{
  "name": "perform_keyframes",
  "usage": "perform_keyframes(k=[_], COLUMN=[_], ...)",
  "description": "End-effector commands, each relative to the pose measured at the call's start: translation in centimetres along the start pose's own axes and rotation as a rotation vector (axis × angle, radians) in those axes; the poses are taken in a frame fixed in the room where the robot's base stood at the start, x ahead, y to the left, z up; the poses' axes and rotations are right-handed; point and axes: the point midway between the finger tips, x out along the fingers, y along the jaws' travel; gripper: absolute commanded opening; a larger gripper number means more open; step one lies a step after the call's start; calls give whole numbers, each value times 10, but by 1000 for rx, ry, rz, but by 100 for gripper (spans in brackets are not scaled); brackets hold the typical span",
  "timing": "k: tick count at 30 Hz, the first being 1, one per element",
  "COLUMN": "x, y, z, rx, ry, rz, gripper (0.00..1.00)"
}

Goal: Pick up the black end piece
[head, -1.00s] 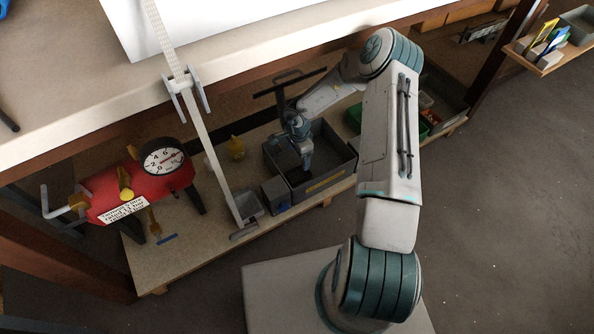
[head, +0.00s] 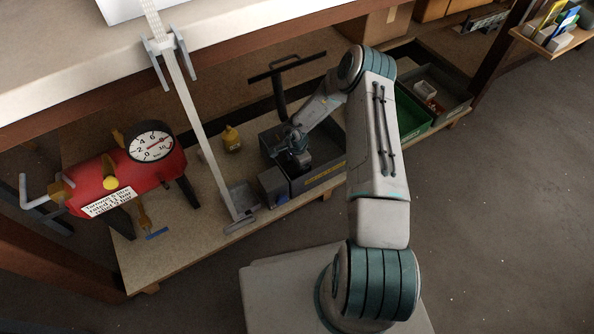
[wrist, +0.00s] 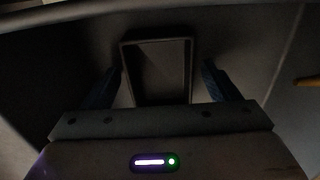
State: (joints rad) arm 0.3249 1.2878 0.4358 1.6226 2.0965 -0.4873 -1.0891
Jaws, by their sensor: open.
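In the wrist view, a dark rectangular piece with a raised rim (wrist: 158,72), which looks like the black end piece, lies on the floor of a dark grey crate (head: 322,180). My gripper (wrist: 160,80) is open, with one blue finger on each side of the piece and a gap at both sides. I cannot tell how far the fingertips are above the crate floor. In the head view my gripper (head: 301,162) reaches down into the crate, and the piece is hidden there.
The crate walls stand close around my gripper. A green bin (head: 412,118) is to the right, and a small grey box (head: 272,186) and a yellow bottle (head: 231,138) are to the left. A red tank with a gauge (head: 125,172) stands further left. The workbench (head: 60,62) overhangs the shelf.

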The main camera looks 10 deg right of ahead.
Motion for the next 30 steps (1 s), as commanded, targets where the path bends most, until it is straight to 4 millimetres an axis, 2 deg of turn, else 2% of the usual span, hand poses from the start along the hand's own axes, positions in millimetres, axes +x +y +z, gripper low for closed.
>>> perform_keyframes(k=[5, 6, 11, 14, 19, 22, 30], x=[-1, -1, -1, -1, -2, -9, -62], y=[0, 0, 0, 0, -1, -1, -1], z=[0, 0, 0, -1, -1, -1, -1], rx=[0, 0, 0, 0, 0, 0, 1], ry=[1, 1, 1, 1, 1, 1, 1], rz=[-1, -1, -1, -1, -1, -2, -3], gripper=[82, 79, 35, 29, 29, 29, 29])
